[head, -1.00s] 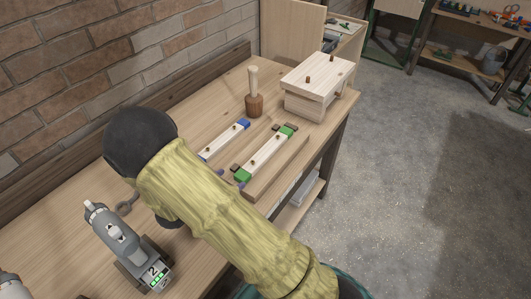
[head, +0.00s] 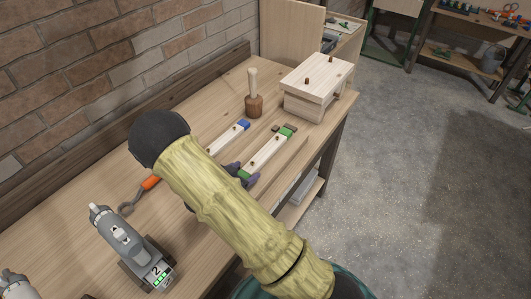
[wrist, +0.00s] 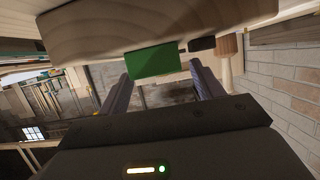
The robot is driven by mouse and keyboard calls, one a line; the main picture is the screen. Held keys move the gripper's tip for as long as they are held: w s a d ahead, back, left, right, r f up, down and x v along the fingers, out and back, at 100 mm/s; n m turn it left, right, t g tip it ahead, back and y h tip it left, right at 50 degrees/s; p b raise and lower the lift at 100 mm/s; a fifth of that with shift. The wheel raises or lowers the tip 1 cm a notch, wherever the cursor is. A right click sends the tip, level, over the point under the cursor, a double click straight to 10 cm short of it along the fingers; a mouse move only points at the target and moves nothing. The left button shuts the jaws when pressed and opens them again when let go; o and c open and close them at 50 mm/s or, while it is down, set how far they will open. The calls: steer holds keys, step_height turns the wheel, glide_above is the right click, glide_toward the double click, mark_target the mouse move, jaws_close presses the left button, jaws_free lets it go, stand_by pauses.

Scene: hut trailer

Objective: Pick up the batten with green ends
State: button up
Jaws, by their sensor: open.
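The batten with green ends (head: 264,154) lies on a wooden board on the workbench, pale wood with a green block at each end. My gripper's dark purple fingers (head: 245,178) are at its near green end in the head view, partly hidden by my arm. In the wrist view, the open fingers (wrist: 161,72) point toward a green end (wrist: 152,62), one on each side of it in the picture. I cannot tell whether they touch it.
A batten with blue ends (head: 226,140) lies just left. A mallet (head: 254,104) and a stacked wooden block (head: 318,85) stand behind. A drill (head: 122,240) and an orange-handled tool (head: 151,182) are at the near left. The bench's right edge is close.

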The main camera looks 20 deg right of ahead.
mark_target(250, 167)
steer(key=x, duration=0.3)
steer(key=shift+w+d+f+p, duration=0.1)
steer(key=shift+w+d+p, duration=0.1)
steer(key=shift+p, duration=0.2)
steer(key=c, duration=1.2)
steer(key=shift+o, duration=0.2)
steer(key=shift+w+a+r, duration=0.1)
steer(key=shift+r, duration=0.45)
step_height(250, 167, up, 9)
steer(key=b, duration=0.1)
steer(key=shift+b, duration=0.35)
